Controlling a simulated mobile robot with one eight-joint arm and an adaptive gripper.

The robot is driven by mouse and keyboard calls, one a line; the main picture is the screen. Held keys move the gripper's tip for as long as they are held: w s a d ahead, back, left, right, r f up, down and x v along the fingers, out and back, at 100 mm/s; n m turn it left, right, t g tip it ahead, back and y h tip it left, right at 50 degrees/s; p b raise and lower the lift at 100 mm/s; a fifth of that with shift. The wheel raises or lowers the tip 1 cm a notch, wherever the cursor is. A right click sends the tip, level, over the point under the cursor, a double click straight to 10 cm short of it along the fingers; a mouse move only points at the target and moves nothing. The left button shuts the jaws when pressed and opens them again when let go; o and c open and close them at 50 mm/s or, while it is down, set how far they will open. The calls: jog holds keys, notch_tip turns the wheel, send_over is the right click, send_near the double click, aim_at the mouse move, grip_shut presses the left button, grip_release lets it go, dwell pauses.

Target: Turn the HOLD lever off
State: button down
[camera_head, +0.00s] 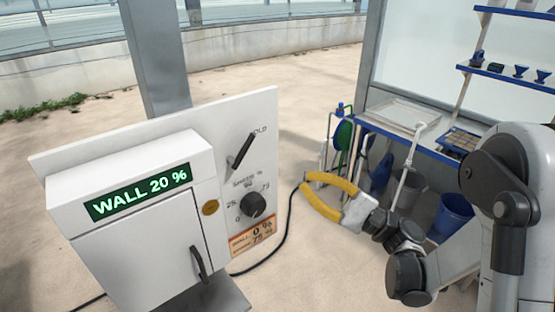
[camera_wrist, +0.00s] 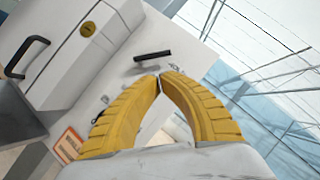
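The HOLD lever (camera_head: 242,150) is a black handle on a grey mount, high on the white panel (camera_head: 120,127). It slants up to the right, and its end partly covers the HOLD label. In the wrist view the lever (camera_wrist: 152,55) shows as a dark bar just beyond my fingertips. My gripper (camera_head: 304,182) has yellow fingers and is right of the panel, seemingly apart from it. In the wrist view the fingertips (camera_wrist: 160,77) meet, with nothing seen between them. The gripper does not hold the lever.
Below the lever is a black dial (camera_head: 253,205) and an orange label (camera_head: 253,238). A white box (camera_head: 150,225) with a green WALL 20 % display and black handle stands left. A blue-framed bench (camera_head: 400,137) and blue bucket (camera_head: 453,216) stand right. A black cable lies on the ground.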

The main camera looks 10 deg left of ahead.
aim_at(250, 145)
jog(key=x, duration=1.3)
jog(key=shift+a, duration=0.25)
jog(key=n+g, duration=0.1)
jog(key=a+r+n, duration=0.1)
jog(key=shift+s+r+n+g+h+p, duration=0.2)
jog(key=shift+r+n+g+h+p, duration=0.1)
jog(key=shift+n+g+h+p, duration=0.1)
jog(key=shift+f, duration=0.15)
jog(key=shift+f, duration=0.1)
